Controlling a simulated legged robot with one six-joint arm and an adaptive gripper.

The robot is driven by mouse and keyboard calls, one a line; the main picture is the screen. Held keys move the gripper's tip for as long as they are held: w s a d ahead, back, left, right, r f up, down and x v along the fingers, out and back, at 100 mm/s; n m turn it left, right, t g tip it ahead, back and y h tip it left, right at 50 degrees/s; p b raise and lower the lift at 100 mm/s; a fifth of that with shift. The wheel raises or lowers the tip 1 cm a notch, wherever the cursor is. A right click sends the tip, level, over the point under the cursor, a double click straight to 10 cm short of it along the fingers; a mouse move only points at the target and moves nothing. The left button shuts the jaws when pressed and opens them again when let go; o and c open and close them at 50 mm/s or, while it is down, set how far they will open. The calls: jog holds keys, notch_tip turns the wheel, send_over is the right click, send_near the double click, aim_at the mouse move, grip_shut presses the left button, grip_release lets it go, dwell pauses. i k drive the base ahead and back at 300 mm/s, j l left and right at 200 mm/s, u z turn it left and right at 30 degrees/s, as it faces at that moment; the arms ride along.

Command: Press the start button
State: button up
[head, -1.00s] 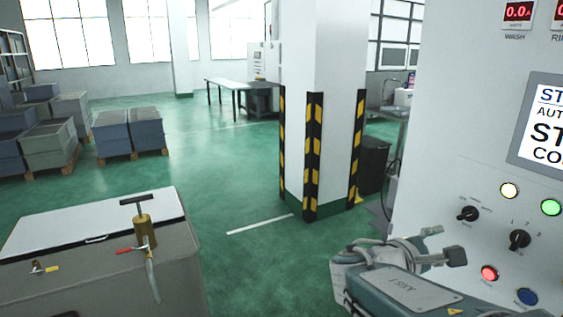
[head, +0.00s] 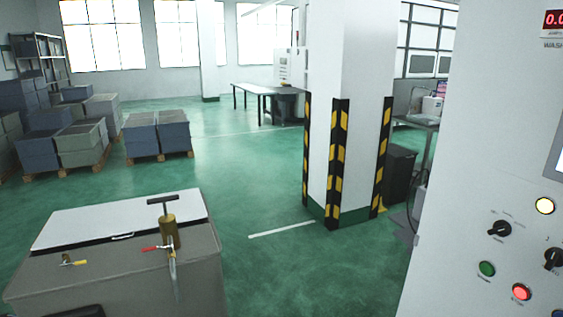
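The control panel (head: 460,140) fills the right side of the head view. A green button (head: 487,269) sits low on its left part; its label is too small to read, so I cannot tell for certain that it is the start button. A red lit button (head: 522,291) is to its lower right. A black rotary knob (head: 500,229) is above the green button, and a second knob (head: 554,258) is at the right edge. A pale yellow lit lamp (head: 545,206) is above them. My gripper is not in view.
A grey chest (head: 205,275) with a brass valve (head: 170,232) stands at lower left. A white pillar (head: 350,100) with black-yellow guards stands left of the panel. Crates (head: 158,135) on pallets are farther back. Green floor (head: 270,190) lies open between chest and pillar.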

aim_at(484, 269)
jog(key=z, duration=1.55)
